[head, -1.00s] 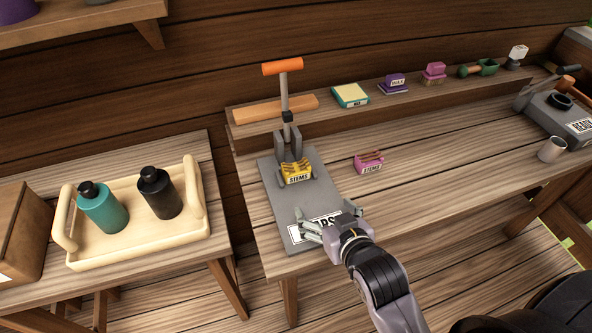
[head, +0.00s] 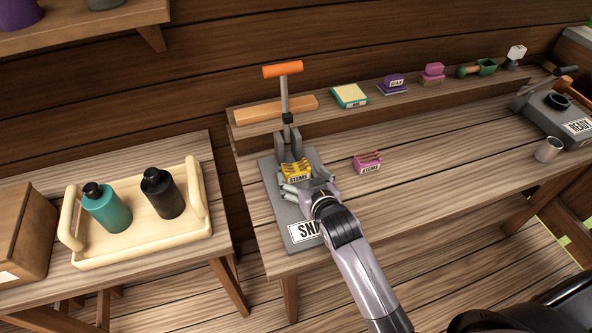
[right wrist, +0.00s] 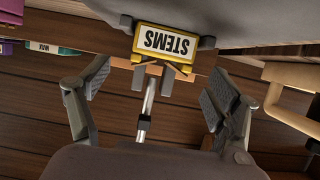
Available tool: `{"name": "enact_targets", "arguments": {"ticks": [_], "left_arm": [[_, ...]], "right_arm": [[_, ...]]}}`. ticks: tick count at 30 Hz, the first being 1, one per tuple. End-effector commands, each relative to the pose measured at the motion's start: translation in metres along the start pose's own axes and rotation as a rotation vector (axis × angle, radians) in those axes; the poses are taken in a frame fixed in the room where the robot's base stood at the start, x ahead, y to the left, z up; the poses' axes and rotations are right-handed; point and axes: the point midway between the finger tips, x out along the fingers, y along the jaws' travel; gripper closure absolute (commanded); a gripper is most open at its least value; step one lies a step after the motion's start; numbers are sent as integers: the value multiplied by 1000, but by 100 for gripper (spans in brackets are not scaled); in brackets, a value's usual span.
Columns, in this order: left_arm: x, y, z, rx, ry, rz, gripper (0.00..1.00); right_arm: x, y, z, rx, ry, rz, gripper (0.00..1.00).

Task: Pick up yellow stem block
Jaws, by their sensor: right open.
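The yellow stem block (head: 296,171), labelled STEMS, sits on the grey snapper plate (head: 281,219) at the foot of its upright lever. It also shows upside down at the top of the right wrist view (right wrist: 166,43). My right gripper (head: 301,188) is just in front of the block, its fingers near the block's front side. In the right wrist view its two fingers (right wrist: 155,103) are spread wide with nothing between them touching; the block lies beyond the tips. My left gripper is not in view.
A pink stems block (head: 368,162) stands to the right on the table. The snapper's orange-handled lever (head: 284,90) rises behind the yellow block. A tray (head: 130,248) with two bottles is on the left table. Several small items line the back shelf.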

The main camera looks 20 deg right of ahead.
Motion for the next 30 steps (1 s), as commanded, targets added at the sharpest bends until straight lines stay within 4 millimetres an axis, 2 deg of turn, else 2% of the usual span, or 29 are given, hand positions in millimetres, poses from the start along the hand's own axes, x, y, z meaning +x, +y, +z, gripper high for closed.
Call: {"name": "enact_targets", "arguments": {"ticks": [6, 9, 13, 20, 30], "left_arm": [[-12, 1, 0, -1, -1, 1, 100], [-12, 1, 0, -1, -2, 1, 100], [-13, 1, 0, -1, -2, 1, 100], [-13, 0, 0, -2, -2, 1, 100], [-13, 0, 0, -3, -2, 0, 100]], "right_arm": [[27, -2, -10, -1, 2, 0, 17], [39, -2, -7, -2, 0, 0, 17], [47, -2, -7, -1, 1, 0, 17], [48, -2, -6, -1, 0, -1, 17], [48, -2, -6, -1, 0, -1, 38]]}}
